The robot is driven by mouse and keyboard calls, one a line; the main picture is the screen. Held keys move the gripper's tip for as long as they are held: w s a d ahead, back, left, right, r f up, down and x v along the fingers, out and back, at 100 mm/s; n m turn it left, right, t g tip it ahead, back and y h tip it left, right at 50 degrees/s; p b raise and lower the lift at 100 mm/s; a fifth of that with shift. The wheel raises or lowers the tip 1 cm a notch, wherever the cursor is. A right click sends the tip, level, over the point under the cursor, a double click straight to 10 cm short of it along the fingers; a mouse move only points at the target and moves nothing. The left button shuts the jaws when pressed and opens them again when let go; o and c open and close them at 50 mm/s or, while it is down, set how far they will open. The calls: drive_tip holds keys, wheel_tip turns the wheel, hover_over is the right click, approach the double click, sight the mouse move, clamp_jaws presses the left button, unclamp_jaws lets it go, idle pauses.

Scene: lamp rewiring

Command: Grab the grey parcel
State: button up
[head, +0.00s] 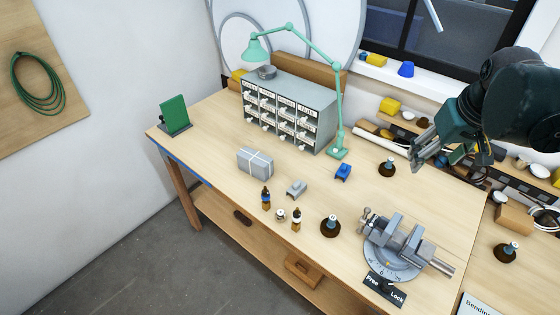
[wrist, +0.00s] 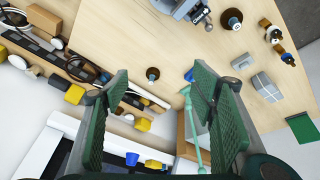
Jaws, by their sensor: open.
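The grey parcel (head: 255,162) is a small light-grey block tied with white string. It lies on the wooden workbench (head: 215,120) in front of the drawer cabinet, left of the middle in the head view. It also shows at the right side of the wrist view (wrist: 267,87), beyond my right finger. My gripper (head: 422,148) is at the right in the head view, raised above the back of the bench, well apart from the parcel. In the wrist view its two green ridged fingers (wrist: 160,112) are spread with nothing between them.
A grey drawer cabinet (head: 290,112) with a green lamp (head: 338,110) stands behind the parcel. A vise (head: 402,247) is at the front right. Small bottles (head: 266,197), a grey block (head: 296,188), a blue block (head: 343,172) and a green panel (head: 174,112) stand around. Bench left of the parcel is clear.

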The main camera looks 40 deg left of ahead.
drive_tip(key=w+a+f+n+g, duration=0.1)
drive_tip(key=w+a, duration=0.1)
drive_tip(key=a, duration=0.6)
drive_tip(key=w+a+f+n, duration=0.2)
drive_tip(key=a, duration=0.5)
drive_tip(key=n+g+h, duration=0.2)
drive_tip(key=n+g, duration=0.1)
drive_tip(key=n, duration=0.5)
hover_over(254, 156)
drive_tip(key=f, duration=2.1)
drive_tip(key=shift+w+d+f, duration=0.25)
drive_tip(key=shift+f, duration=0.05)
drive_tip(key=shift+s+a+f, duration=0.2)
drive_tip(key=shift+s+a, duration=0.05)
drive_tip(key=shift+f, duration=1.3)
